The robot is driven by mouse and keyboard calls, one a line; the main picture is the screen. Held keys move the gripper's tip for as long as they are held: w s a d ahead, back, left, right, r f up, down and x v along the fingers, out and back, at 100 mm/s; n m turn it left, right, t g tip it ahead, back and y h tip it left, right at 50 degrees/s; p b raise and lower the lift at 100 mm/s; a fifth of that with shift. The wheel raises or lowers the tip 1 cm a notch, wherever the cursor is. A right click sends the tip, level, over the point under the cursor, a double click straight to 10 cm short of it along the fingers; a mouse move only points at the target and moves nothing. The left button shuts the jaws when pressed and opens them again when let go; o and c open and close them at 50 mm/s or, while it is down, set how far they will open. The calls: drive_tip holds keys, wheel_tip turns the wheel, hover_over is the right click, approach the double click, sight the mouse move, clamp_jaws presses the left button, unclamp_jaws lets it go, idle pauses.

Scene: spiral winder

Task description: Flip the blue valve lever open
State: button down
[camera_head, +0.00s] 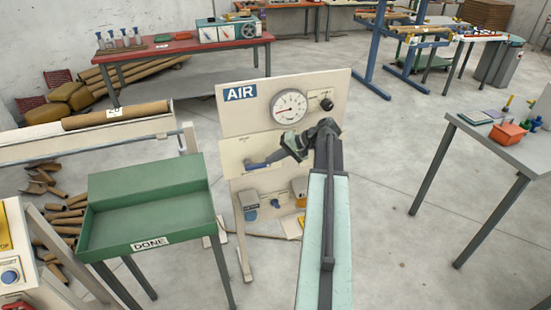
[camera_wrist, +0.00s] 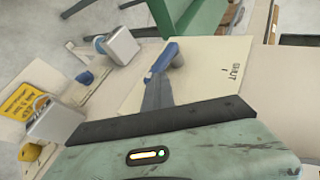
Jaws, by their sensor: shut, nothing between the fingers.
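The blue valve lever (camera_head: 256,165) is on a cream plate on the AIR panel (camera_head: 232,118). In the head view it lies nearly flat, its blue end to the left. In the wrist view the blue lever (camera_wrist: 163,57) shows just beyond my fingertips, by a plate (camera_wrist: 207,77) marked SHUT. My gripper (camera_head: 275,157) is at the panel front, right of the lever's blue end. In the wrist view my gripper (camera_wrist: 155,82) has its fingers together and empty. The tips look very close to the lever; I cannot tell whether they touch. The lever's pivot is hidden.
A pressure gauge (camera_head: 289,106) and a black knob (camera_head: 327,104) sit above the lever. Blue and yellow fittings are lower on the panel. A green DONE tray (camera_head: 196,231) stands close on the left. Open floor lies to the right.

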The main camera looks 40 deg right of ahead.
drive_tip(key=shift+s+a+f, duration=0.1)
drive_tip(key=shift+a+f, duration=0.05)
drive_tip(key=shift+f, duration=0.05)
wheel_tip(320, 180, up, 6)
drive_tip(key=p, duration=0.6)
drive_tip(key=s+d+r+p, duration=0.3)
drive_tip(key=s+d, duration=0.3)
drive_tip(key=shift+s+d, duration=0.15)
drive_tip(key=shift+s, duration=0.05)
